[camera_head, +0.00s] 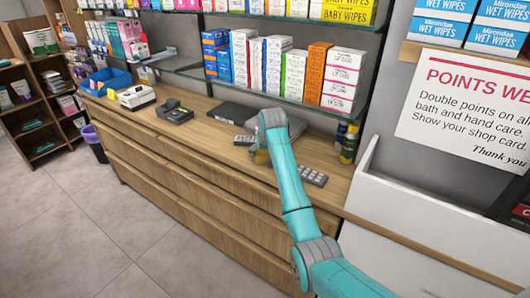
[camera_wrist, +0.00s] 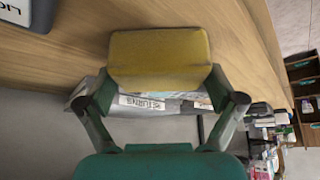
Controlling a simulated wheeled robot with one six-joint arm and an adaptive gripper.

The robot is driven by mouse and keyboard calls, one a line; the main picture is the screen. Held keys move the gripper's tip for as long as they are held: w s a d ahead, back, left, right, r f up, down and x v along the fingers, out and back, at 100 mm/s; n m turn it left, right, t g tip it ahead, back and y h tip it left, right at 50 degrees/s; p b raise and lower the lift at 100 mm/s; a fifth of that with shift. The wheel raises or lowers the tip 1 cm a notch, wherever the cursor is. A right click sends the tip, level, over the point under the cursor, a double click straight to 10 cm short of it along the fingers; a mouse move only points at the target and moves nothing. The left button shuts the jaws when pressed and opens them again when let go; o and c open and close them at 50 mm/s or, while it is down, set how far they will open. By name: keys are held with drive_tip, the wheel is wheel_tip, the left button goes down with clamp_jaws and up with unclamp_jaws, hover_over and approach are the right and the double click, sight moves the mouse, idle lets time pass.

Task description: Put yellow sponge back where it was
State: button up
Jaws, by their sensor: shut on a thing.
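The yellow sponge (camera_wrist: 160,50) sits between the two fingers of my gripper (camera_wrist: 159,82) in the wrist view. The fingers are shut on its near part, one on each side. Its far part shows clear against the wooden counter top (camera_wrist: 75,45). In the head view my gripper is mostly hidden behind my arm's teal end, low over the counter (camera_head: 215,140). I cannot tell whether the sponge touches the counter.
A grey keypad (camera_head: 312,176) lies right of my gripper, and a dark flat item (camera_head: 232,113) lies behind it. Dark jars (camera_head: 350,143) stand at the back right. A black device (camera_head: 174,112) stands further left. Boxed goods (camera_head: 290,70) fill the glass shelf above.

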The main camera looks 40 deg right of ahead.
drive_tip(key=o, duration=0.8)
drive_tip(key=shift+f, duration=0.1)
drive_tip(key=shift+c, duration=0.2)
drive_tip(key=v, duration=1.2)
